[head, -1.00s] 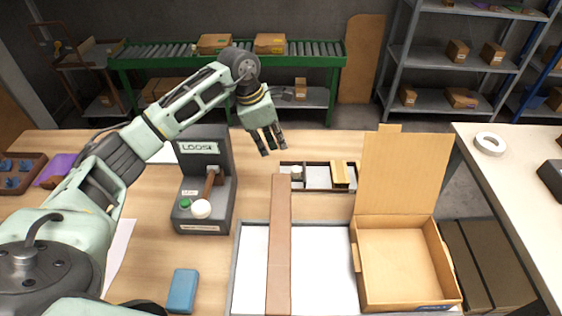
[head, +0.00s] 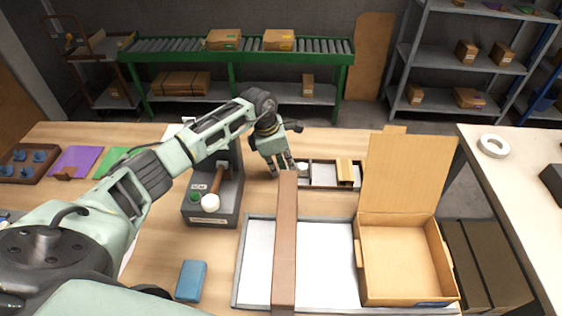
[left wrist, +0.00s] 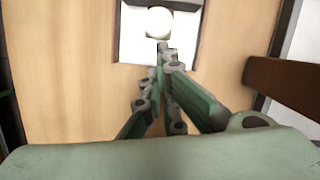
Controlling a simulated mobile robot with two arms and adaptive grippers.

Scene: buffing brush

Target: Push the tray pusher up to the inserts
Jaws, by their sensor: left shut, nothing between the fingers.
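The small dark-framed tray (head: 331,187) lies on the table behind the brown bar, with a pale floor. A white round knob (head: 303,168), which looks like the tray pusher, is at its left end. A yellow-tan block (head: 345,171), likely the inserts, is at its right end, with bare floor between. My left gripper (head: 284,170) is shut and empty, pointing down at the tray's left end, just left of the knob. In the left wrist view its fingertips (left wrist: 165,50) are just short of the knob (left wrist: 159,22); contact is unclear. My right gripper is not in view.
A long brown bar (head: 286,235) lies across a white-floored grey-rimmed tray (head: 239,262) in front. An open cardboard box (head: 402,255) stands at right. A dark grey device (head: 213,215) with a white ball-topped lever stands left of the gripper. A blue block (head: 191,281) lies nearer.

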